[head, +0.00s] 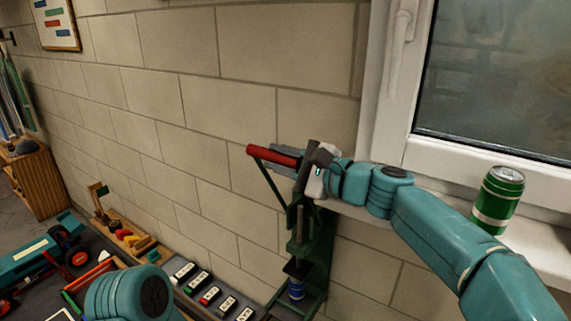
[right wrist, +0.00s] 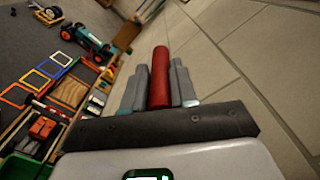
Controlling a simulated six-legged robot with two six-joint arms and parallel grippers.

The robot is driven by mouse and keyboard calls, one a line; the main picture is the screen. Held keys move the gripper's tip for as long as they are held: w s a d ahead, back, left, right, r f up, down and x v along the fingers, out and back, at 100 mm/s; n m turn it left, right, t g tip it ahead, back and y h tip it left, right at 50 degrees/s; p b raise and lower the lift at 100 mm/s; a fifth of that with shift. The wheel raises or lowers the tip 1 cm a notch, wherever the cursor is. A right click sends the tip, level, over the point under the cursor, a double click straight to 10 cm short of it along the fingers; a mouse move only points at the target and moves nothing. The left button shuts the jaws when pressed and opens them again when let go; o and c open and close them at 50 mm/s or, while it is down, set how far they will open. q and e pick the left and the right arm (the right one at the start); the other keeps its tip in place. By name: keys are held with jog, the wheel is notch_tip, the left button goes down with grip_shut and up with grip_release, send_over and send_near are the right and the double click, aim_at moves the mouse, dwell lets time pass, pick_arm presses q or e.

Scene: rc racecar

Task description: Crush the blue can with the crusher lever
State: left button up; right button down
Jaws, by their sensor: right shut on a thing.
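The green can crusher (head: 320,252) is mounted against the block wall below the window. Its lever has a red handle (head: 263,151), pointing left and raised high above the can. The handle also shows in the right wrist view (right wrist: 160,72). The blue can (head: 296,289) stands upright in the bottom of the crusher, below the press part, partly hidden by the frame. My right gripper (head: 287,157) is shut on the red handle, with one finger on each side of it. My left gripper is out of view.
A green can (head: 498,200) stands on the window sill at right, behind my right arm. Several small boxes (head: 210,296) line the surface by the wall. A teal toy car (head: 40,255) lies at left.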

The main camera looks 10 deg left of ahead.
jog(key=shift+s+f, duration=0.35)
jog(key=shift+s, duration=0.05)
jog(key=shift+a+r, duration=0.1)
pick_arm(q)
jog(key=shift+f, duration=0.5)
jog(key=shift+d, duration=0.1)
pick_arm(e)
jog(key=c, duration=0.9)
grip_release()
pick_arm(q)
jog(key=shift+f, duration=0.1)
pick_arm(e)
jog(key=shift+s+d+b, duration=0.1)
jog(key=shift+d+b, duration=0.25)
jog(key=shift+d, duration=0.2)
pick_arm(q)
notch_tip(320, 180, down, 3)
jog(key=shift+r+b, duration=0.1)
jog(key=shift+b, duration=1.05)
pick_arm(e)
jog(key=v, duration=0.6)
jog(key=shift+d, duration=0.4)
